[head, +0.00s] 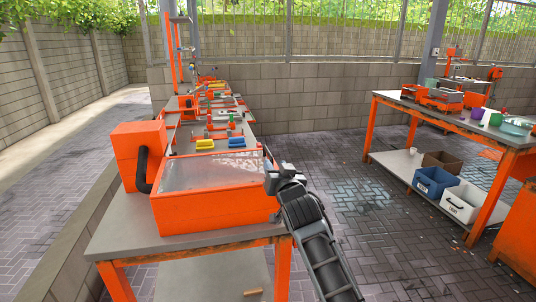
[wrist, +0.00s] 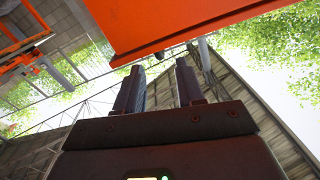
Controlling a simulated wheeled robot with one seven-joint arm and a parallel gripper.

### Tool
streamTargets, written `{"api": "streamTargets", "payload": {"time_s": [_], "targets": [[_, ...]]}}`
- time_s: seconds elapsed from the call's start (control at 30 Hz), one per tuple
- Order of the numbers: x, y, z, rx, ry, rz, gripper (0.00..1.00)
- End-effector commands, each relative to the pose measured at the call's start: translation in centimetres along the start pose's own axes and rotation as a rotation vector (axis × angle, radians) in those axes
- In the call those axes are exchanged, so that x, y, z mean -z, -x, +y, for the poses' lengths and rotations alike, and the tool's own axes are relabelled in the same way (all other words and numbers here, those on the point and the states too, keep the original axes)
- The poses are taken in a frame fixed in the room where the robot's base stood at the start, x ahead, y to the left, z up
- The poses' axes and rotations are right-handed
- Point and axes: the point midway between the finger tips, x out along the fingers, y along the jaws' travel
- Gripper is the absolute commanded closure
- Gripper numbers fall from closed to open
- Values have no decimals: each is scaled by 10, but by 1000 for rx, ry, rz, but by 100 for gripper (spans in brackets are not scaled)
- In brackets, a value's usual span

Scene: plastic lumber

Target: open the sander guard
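The sander (head: 137,145) is an orange machine on a grey-topped bench at the left of the head view. Its guard looks to be the orange-framed cover with a clear, scuffed top panel (head: 208,173), lying flat over the machine. My gripper (head: 270,180) is at the right edge of this cover, close beside its front right corner; I cannot tell whether it touches. In the wrist view my gripper (wrist: 160,78) has its two fingers apart with nothing between them. An orange panel (wrist: 205,22) hangs just beyond the fingertips, with a small dark knob on its lower edge.
A black hose (head: 143,172) curves at the machine's left side. Yellow and blue blocks (head: 205,145) and other equipment stand on benches behind it. An orange workbench (head: 455,122) with bins on its lower shelf is at the right.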

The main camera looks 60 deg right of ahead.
Motion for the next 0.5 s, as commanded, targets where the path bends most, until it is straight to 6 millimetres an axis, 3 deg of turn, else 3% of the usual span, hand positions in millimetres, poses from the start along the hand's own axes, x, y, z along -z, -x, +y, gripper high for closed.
{"api": "streamTargets", "payload": {"time_s": [0.5], "targets": [[2,-67,0,0,-1,1,62]]}}
